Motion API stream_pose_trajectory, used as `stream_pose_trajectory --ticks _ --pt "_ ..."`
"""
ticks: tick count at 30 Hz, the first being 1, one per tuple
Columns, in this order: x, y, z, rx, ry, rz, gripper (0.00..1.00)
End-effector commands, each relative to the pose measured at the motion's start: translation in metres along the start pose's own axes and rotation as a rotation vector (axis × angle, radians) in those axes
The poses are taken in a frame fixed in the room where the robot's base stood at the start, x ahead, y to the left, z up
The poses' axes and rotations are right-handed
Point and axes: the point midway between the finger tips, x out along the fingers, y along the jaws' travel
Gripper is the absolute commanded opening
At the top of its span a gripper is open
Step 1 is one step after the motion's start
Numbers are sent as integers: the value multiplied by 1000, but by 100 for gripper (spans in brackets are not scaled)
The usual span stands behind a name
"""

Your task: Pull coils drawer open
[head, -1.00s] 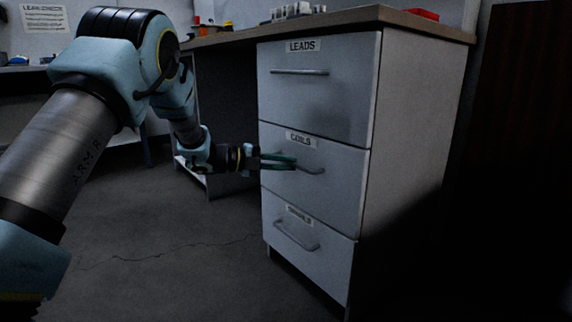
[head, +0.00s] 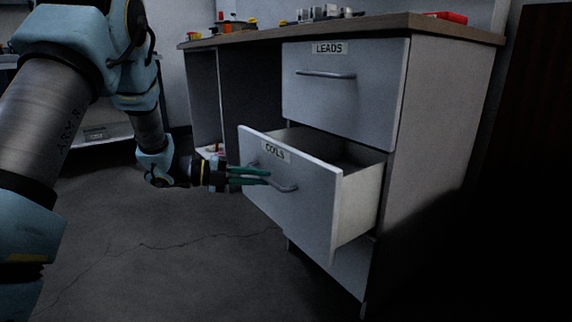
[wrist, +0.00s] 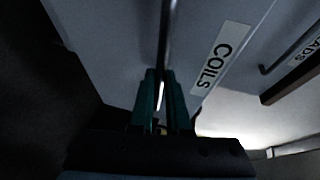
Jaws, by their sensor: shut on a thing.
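The coils drawer (head: 308,205) stands pulled well out of the cabinet in the head view, its side wall and part of its inside showing. Its label reads COILS, and the label also shows in the wrist view (wrist: 217,58). My gripper (head: 268,176), with green fingers, is shut on the bar handle (head: 285,187) at the drawer front. In the wrist view the two fingers (wrist: 162,92) close around the handle bar (wrist: 168,35). What lies in the drawer is too dark to tell.
The leads drawer (head: 345,92) above is shut. The lower drawer (head: 335,262) is mostly hidden behind the coils drawer. The worktop (head: 385,24) holds small items and a red box (head: 446,17). The floor (head: 180,265) in front is clear.

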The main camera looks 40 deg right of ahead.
Motion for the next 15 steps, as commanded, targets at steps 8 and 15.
stream_pose_trajectory --ticks 8,15 --pt "-77 15 -30 -3 -6 0 0" --pt "-113 24 -46 -1 -2 1 0"
